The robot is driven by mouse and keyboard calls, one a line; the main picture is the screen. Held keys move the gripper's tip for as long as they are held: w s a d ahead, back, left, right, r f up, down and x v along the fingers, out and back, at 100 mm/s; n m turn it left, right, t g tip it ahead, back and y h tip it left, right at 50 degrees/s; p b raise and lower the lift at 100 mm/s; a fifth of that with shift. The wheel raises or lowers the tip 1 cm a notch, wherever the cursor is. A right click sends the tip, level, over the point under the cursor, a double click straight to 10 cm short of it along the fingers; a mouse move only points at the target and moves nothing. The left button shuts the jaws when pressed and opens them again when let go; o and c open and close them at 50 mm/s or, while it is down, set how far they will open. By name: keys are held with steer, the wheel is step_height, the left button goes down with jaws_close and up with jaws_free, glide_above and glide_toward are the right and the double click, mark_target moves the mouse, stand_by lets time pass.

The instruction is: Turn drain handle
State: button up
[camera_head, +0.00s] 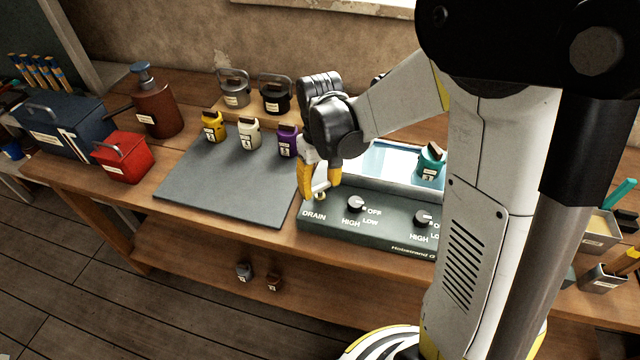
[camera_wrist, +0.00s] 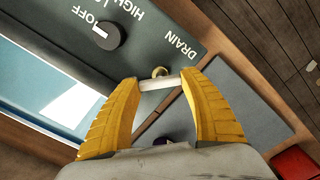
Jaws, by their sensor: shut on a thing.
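The drain handle (camera_head: 321,188) is a small pale lever with a brass pivot, beside the DRAIN label on the dark control panel (camera_head: 375,232). It also shows in the wrist view as a pale bar (camera_wrist: 160,83) with a brass end, lying between the yellow fingertips. My gripper (camera_head: 320,184) is at the panel's left end, with its fingers pointing down. In the wrist view my gripper (camera_wrist: 160,88) has its fingertips at both ends of the bar and is shut on it. The head view partly hides the handle behind the fingers.
Two HIGH/LOW/OFF knobs (camera_head: 356,204) (camera_head: 423,217) sit right of the handle. A water basin (camera_head: 380,158) lies behind, with a teal weight-like container (camera_head: 431,163) at it. A grey mat (camera_head: 228,181) lies left, with yellow, white and purple containers (camera_head: 288,141) at its back edge.

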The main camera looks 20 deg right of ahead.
mark_target(320, 186)
steer(key=n, duration=0.4)
steer(key=shift+n, duration=2.1)
steer(key=o, duration=1.2)
steer(key=shift+r, duration=4)
